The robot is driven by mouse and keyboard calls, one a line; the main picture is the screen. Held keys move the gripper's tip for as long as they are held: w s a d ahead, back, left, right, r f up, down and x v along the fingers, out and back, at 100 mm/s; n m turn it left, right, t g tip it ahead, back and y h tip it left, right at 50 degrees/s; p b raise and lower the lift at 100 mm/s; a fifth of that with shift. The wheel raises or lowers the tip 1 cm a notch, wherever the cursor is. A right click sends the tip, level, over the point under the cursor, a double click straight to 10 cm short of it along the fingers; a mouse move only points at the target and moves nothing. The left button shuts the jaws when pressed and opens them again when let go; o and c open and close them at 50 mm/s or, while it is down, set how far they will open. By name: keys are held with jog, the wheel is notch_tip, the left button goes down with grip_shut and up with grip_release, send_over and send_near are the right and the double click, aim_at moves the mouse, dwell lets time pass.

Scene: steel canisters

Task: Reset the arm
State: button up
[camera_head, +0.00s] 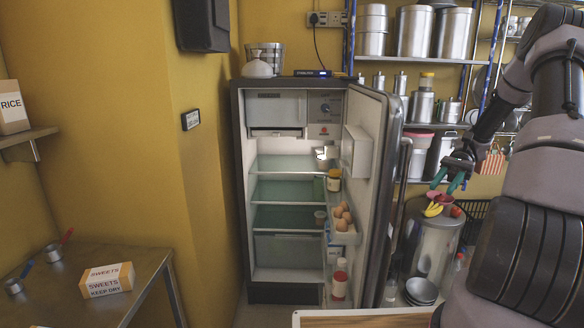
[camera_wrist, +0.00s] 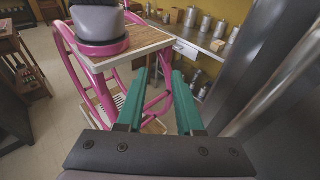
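My arm reaches in from the right side of the head view. My gripper (camera_head: 444,186) is at its end, with green fingers pointing down. In the head view it is in front of or above a large steel canister (camera_head: 432,250) that has yellow bananas (camera_head: 433,210) and a pinkish bowl on top. I cannot tell how far apart they are. In the wrist view my gripper (camera_wrist: 160,78) has its two fingers apart with nothing between them.
An open fridge (camera_head: 288,190) stands in the middle, its door (camera_head: 378,190) swung out towards my arm. Steel shelves with canisters (camera_head: 415,32) are behind. A metal table (camera_head: 70,290) with a sweets box (camera_head: 107,281) is at left. A wooden top (camera_head: 360,319) is at the bottom.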

jog(key=s+a+r+n+t+h, duration=0.2)
jog(key=s+a+r+t+h, duration=0.2)
jog(key=r+t, duration=0.5)
jog(key=s+a+r+n+t+h, duration=0.3)
jog(key=s+a+r+t+h, duration=0.2)
jog(key=s+a+r+t, duration=0.2)
notch_tip(320, 180, up, 5)
jog(key=shift+s+a+f+t, duration=0.2)
jog(key=shift+s+a+t, duration=0.05)
jog(key=shift+a+t, duration=0.85)
